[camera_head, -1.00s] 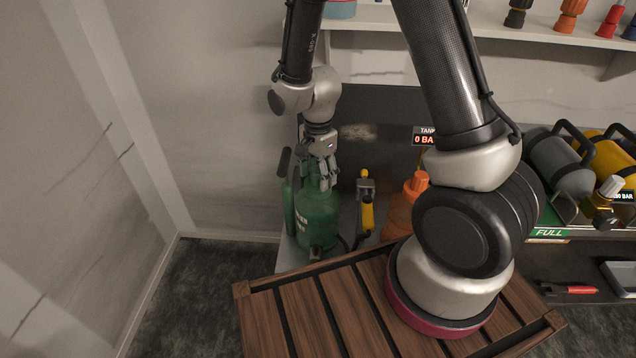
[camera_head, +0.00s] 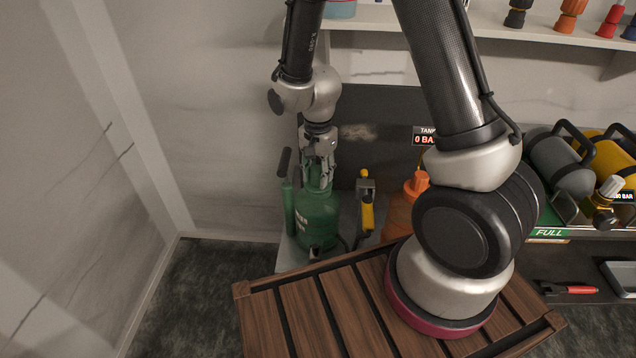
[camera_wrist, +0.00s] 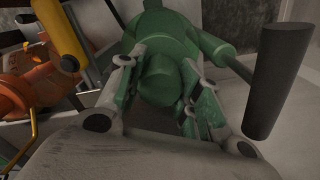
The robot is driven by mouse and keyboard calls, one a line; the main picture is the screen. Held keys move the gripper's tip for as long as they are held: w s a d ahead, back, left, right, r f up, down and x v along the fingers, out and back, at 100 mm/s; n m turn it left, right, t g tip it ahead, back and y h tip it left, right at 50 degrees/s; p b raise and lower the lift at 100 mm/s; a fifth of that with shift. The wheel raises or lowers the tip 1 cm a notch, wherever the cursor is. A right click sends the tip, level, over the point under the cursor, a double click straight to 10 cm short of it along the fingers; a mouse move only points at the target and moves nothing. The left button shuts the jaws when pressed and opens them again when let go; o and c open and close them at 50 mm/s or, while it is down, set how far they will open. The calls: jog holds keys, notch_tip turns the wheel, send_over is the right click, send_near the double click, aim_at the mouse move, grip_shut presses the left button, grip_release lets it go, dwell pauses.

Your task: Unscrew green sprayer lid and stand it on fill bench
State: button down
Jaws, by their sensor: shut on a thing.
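The green sprayer tank (camera_head: 318,222) stands upright on the grey bench (camera_head: 292,254), below my gripper (camera_head: 322,178). My gripper points down at the tank's neck, and its fingers hide most of the lid in the head view. In the wrist view, the round green lid (camera_wrist: 158,80) sits between the two fingers of my gripper (camera_wrist: 163,98), which are shut on it. The green tank (camera_wrist: 172,30) lies directly behind the lid. I cannot tell whether the lid is still threaded on.
A dark handle (camera_wrist: 278,80) stands close to the right finger in the wrist view. A yellow-handled tool (camera_head: 366,210) and an orange sprayer (camera_head: 402,212) stand right of the green tank. Grey and yellow tanks lie farther right. A wall closes the left side.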

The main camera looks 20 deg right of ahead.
jog(key=shift+r, duration=2.95)
